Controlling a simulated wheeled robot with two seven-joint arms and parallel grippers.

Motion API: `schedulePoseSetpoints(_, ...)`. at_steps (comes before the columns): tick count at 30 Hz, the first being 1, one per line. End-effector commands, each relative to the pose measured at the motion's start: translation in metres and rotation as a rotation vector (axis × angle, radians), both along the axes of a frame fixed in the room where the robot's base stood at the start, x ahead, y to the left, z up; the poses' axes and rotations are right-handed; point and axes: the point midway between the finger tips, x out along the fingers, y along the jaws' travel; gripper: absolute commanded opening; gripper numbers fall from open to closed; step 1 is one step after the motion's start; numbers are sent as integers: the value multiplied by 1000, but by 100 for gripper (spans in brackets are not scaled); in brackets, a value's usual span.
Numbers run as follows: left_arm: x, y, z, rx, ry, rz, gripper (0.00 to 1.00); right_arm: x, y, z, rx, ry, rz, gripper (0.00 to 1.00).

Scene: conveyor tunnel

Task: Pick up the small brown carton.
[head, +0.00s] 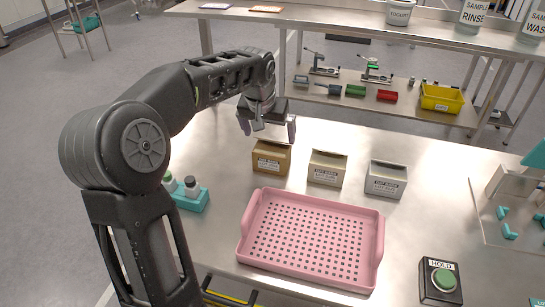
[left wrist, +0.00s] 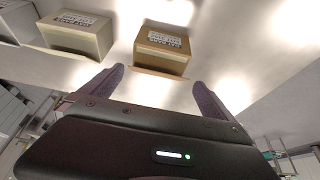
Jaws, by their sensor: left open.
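The small brown carton (head: 271,157) stands upright on the metal table, leftmost in a row of three cartons. In the left wrist view the brown carton (left wrist: 162,50) lies ahead of the fingers, roughly between their lines. My left gripper (head: 268,128) is open and empty, above and just behind the brown carton in the head view. Its two fingers also show in the left wrist view (left wrist: 155,88), apart from the carton. My right gripper is not in view.
A cream carton (head: 327,168) and a grey-white carton (head: 386,179) stand right of the brown one. A pink perforated tray (head: 376,252) lies in front. A teal holder with bottles (head: 191,199) is at left, and a green HOLD button (head: 443,280) at lower right.

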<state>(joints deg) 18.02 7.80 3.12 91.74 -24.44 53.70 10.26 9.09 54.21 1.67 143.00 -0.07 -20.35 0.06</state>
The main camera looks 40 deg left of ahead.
Motion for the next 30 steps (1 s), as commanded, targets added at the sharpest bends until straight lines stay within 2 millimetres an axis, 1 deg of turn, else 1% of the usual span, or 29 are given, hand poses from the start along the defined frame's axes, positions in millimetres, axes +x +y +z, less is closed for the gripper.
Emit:
schedulePoseSetpoints(3, 4, 2, -12, 0, 4, 0, 100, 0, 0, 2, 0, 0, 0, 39)
schedulePoseSetpoints(6, 7, 3, -20, 0, 3, 0, 100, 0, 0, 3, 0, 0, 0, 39)
schedulePoseSetpoints(17, 9, 3, -24, -1, 2, 0, 100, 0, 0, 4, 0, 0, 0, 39)
schedulePoseSetpoints(20, 13, 3, -32, -2, 5, 0, 100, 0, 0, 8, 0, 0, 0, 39)
schedulePoseSetpoints(24, 21, 4, -51, -2, 7, -1, 100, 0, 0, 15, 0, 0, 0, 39)
schedulePoseSetpoints(27, 26, 6, -64, -2, 5, 0, 100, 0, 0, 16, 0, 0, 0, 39)
schedulePoseSetpoints(30, 28, 7, -69, -1, 2, 1, 100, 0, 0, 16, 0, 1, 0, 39)
